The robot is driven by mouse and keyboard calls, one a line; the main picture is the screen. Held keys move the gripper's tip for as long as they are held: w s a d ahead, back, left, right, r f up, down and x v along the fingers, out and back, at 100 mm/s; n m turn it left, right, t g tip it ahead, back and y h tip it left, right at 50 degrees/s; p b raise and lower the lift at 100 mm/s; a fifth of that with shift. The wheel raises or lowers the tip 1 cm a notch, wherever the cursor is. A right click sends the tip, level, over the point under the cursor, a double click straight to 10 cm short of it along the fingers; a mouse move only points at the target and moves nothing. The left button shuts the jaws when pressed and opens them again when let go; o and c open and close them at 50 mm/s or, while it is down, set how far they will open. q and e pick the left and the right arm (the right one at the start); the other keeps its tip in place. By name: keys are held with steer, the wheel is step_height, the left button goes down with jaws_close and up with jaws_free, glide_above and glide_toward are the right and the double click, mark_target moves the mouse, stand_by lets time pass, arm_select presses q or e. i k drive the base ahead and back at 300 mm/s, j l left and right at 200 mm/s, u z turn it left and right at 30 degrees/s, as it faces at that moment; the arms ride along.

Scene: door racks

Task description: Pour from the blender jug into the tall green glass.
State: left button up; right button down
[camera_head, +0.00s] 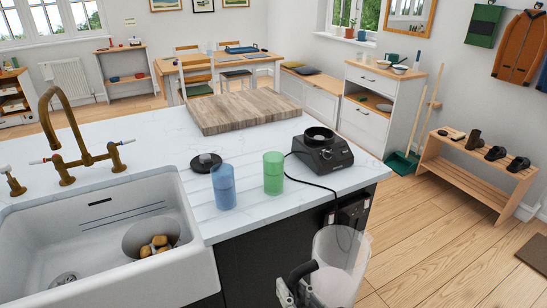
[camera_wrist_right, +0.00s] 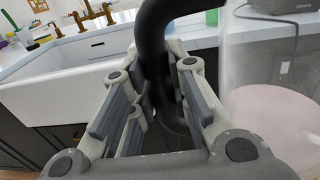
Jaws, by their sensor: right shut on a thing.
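The clear blender jug (camera_head: 343,250) hangs in front of the counter's front edge, at the lower right of the head view. It is roughly upright, with pale pink contents low inside. My right gripper (camera_head: 298,287) is shut on its dark handle. In the right wrist view the handle passes between the fingers (camera_wrist_right: 158,100), and the jug wall (camera_wrist_right: 265,60) stands to their right. The tall green glass (camera_head: 273,174) stands upright on the counter, up and left of the jug and apart from it. My left gripper is not in view.
A blue glass (camera_head: 223,188) stands left of the green one. A black lid (camera_head: 206,162) lies behind it. The black blender base (camera_head: 321,153) sits right of the green glass, its cord hanging over the edge. A wooden board (camera_head: 245,110) lies behind; the sink (camera_head: 100,245) is left.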

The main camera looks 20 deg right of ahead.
mark_target(274, 174)
steer(key=k+l+u, duration=0.15)
steer(key=l+u, duration=0.2)
steer(key=k+l+u, duration=0.2)
steer(key=u, duration=0.2)
steer(key=k+l+u, duration=0.35)
steer(key=i, duration=0.1)
